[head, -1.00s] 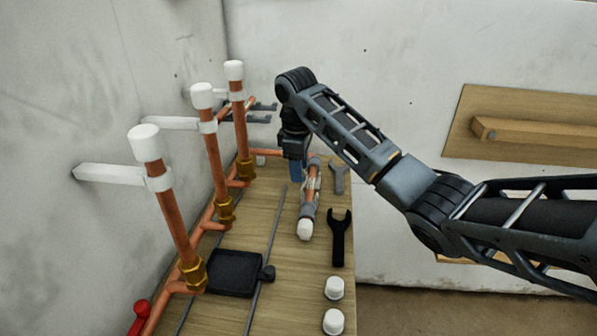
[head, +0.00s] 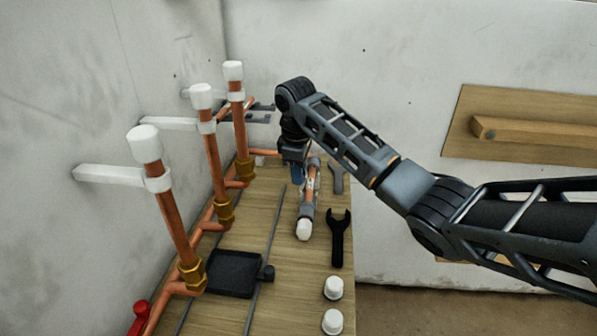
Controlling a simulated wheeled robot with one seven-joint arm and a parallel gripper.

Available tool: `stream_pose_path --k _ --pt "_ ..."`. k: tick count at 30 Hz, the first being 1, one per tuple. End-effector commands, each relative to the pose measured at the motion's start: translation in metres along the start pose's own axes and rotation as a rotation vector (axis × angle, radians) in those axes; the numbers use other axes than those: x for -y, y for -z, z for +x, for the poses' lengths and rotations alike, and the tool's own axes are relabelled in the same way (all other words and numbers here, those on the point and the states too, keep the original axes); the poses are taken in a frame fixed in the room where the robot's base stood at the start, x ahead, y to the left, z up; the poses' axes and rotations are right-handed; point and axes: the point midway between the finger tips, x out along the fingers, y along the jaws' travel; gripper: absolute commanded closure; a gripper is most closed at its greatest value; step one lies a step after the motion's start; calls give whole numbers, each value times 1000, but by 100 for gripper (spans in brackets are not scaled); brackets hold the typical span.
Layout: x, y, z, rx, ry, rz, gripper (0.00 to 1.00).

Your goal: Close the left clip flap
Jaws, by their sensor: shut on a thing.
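My gripper (head: 297,177) points down over the far part of the bench, with its blue fingertips close beside a short copper pipe (head: 311,182). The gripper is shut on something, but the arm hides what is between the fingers. The pipe has grey fittings and a white cap (head: 303,230) at its near end. Dark grey pronged pieces (head: 260,118) stick out behind the far pipe. I cannot tell which part is the left clip flap.
The wooden bench (head: 275,300) carries a black wrench (head: 339,240), a grey wrench (head: 337,180), loose white caps (head: 333,288) and a black tray (head: 233,273). A red valve handle (head: 140,318) is at the near left.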

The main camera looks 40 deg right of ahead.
Motion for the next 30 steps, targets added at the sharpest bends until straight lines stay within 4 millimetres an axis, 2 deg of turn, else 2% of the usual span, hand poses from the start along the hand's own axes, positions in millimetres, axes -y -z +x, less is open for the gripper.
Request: stream_pose_path --k 8,14,30 --pt "1 -1 0 -13 4 2 100" --pt "0 -6 0 -84 15 12 100" --pt "-2 -36 12 -541 72 70 100"
